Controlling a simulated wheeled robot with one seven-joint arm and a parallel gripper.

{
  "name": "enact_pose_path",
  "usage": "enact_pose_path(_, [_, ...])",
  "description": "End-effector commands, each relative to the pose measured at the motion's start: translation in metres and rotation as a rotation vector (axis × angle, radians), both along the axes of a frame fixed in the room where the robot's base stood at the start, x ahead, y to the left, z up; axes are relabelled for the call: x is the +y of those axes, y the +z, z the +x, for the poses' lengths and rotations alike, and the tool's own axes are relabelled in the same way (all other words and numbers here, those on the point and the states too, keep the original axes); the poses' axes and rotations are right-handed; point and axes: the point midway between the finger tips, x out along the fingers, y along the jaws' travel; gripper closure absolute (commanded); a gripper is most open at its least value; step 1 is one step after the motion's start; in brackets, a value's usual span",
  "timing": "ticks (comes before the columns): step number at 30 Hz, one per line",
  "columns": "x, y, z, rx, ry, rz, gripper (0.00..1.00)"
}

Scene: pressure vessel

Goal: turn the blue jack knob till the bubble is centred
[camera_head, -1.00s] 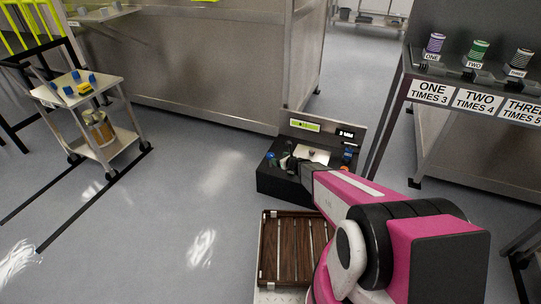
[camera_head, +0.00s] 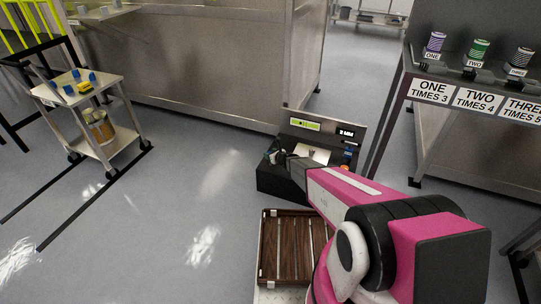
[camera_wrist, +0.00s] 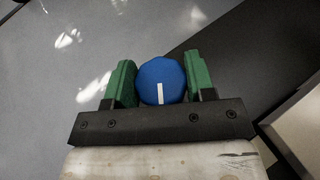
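The blue jack knob (camera_wrist: 162,80) carries a white line mark and sits between the two green fingers of my gripper (camera_wrist: 160,82) in the wrist view. The fingers flank it closely on both sides. I cannot tell whether they press on it or stand just clear. In the head view my gripper (camera_head: 274,157) is at the left end of the black device (camera_head: 280,184) and hides the knob. The device's upright panel has a yellow-green bubble vial (camera_head: 305,124). The bubble's position is too small to read.
A slatted wooden tray (camera_head: 264,255) lies in front of the device. A small trolley (camera_head: 108,95) with blue pieces stands at the left. A bench (camera_head: 400,95) with labelled spools is at the right. The floor left of the device is clear.

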Motion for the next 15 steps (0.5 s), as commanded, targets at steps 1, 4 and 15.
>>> enact_pose_path(1, [-0.0001, -0.0001, -0.0001, 0.000, 0.000, 0.000, 0.67])
enact_pose_path(4, [-0.0001, -0.0001, -0.0001, 0.000, 0.000, 0.000, 0.74])
enact_pose_path(15, [-0.0008, -0.0006, 0.0008, 0.000, 0.068, 0.000, 0.74])
